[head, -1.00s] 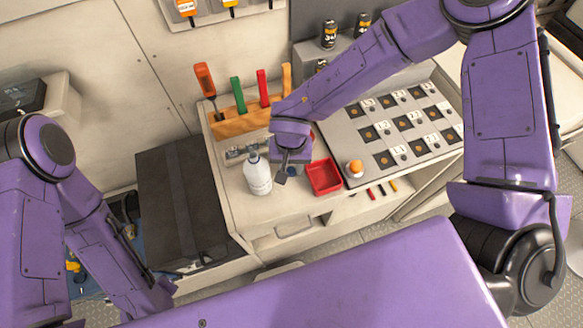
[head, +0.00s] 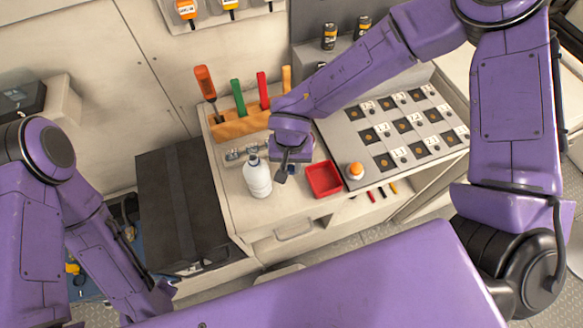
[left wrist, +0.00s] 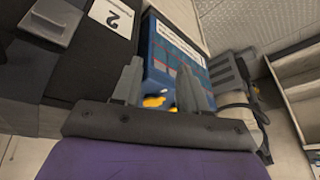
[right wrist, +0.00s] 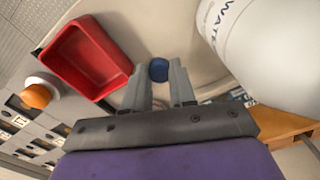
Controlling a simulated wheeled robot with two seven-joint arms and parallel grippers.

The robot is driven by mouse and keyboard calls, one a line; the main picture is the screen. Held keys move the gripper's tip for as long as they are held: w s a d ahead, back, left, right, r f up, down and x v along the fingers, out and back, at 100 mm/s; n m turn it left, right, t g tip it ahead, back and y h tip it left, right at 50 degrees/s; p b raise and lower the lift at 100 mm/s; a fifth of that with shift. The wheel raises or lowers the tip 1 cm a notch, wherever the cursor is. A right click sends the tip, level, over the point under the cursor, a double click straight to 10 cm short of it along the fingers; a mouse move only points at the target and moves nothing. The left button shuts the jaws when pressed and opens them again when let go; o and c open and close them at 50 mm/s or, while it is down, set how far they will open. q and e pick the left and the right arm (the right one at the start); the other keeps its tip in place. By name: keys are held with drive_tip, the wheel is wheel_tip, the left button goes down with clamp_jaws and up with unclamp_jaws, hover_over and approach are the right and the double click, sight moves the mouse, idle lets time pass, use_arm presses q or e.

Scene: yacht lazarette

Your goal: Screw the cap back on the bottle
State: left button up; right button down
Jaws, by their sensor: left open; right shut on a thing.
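The white bottle (head: 257,180) stands upright on the worktop, with its open-looking narrow neck at the top. In the right wrist view the bottle (right wrist: 265,45) is large at the upper right and shows part of a "WATER" label. My right gripper (head: 285,178) is just right of the bottle in the head view, apart from its neck. The blue cap (right wrist: 158,70) is between the fingertips of my right gripper (right wrist: 160,85), which is shut on it. My left gripper (left wrist: 165,85) is open and empty, away to the left over the floor area.
A red tray (head: 324,179) and an orange-topped button (head: 355,171) are right of the gripper. A panel with labelled square slots (head: 405,125) lies behind them. A wooden rack (head: 240,123) with coloured-handled tools stands behind the bottle. A dark case (head: 185,205) is to the left.

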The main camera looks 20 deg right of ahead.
sight(291, 168)
wheel_tip(291, 168, up, 8)
drive_tip(key=shift+f, duration=0.2)
drive_tip(key=w+d+f+n+b, duration=0.1)
drive_tip(key=w+d+b, duration=0.1)
drive_tip(key=w+d+f+n+b, duration=0.1)
drive_tip(key=w+d+f+b, duration=0.1)
drive_tip(key=w+d+b, duration=0.1)
drive_tip(key=w+d+f+n+b, duration=0.1)
drive_tip(key=w+d+b, duration=0.2)
drive_tip(key=shift+w+f+n, duration=0.15)
drive_tip(key=shift+f+n, duration=0.15)
drive_tip(key=shift+f, duration=0.05)
drive_tip(key=shift+w+d+r, duration=0.1)
drive_tip(key=shift+w+d, duration=0.05)
drive_tip(key=shift+d, duration=0.1)
drive_tip(key=shift+r, duration=0.15)
drive_tip(key=shift+a+r, duration=0.1)
